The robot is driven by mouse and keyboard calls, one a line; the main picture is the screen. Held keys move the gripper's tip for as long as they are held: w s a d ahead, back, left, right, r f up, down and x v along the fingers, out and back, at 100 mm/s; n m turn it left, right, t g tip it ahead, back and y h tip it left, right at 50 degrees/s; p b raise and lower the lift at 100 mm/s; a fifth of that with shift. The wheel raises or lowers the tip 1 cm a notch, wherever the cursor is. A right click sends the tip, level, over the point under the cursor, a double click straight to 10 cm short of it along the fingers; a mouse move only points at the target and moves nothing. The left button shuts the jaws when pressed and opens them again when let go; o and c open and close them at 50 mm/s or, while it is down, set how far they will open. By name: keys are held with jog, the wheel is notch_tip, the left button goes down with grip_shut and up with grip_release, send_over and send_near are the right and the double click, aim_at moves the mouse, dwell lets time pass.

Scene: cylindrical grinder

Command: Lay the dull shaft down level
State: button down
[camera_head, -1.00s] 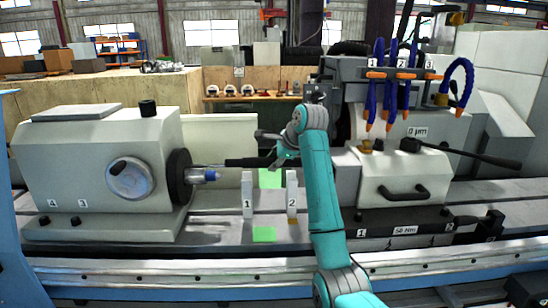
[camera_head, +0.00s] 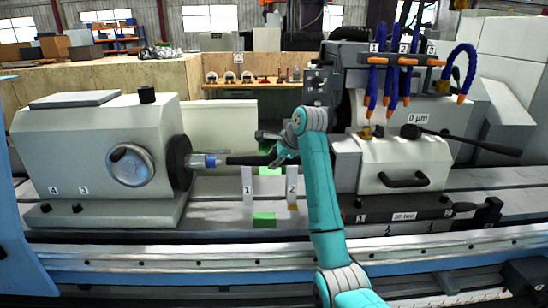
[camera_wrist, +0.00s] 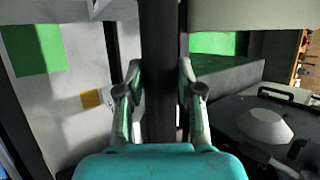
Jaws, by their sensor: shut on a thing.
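The dull shaft (camera_head: 248,160) is dark and lies almost level across the head view, in my gripper (camera_head: 279,153). In the wrist view the shaft (camera_wrist: 160,40) runs upright between the two fingers, which are shut on it. Its left end is beside the silver and blue tip (camera_head: 205,161) of the left machine head; I cannot tell whether they touch. The white support marked 1 (camera_head: 248,185) is just under the shaft, and the white support marked 2 (camera_head: 292,186) is below and right of my gripper. Contact with the supports is unclear.
The headstock (camera_head: 100,150) stands at left with its round black plate. The block with a black handle (camera_head: 395,165) stands at right, under blue hoses (camera_head: 390,85). Green patches (camera_head: 264,219) mark the bed between the supports. A wooden bench is behind.

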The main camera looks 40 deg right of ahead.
jog(key=shift+r, duration=0.2)
jog(key=c, duration=0.7)
grip_release()
jog(key=shift+f, duration=0.4)
jog(key=v, duration=1.2)
jog(key=shift+r, duration=0.25)
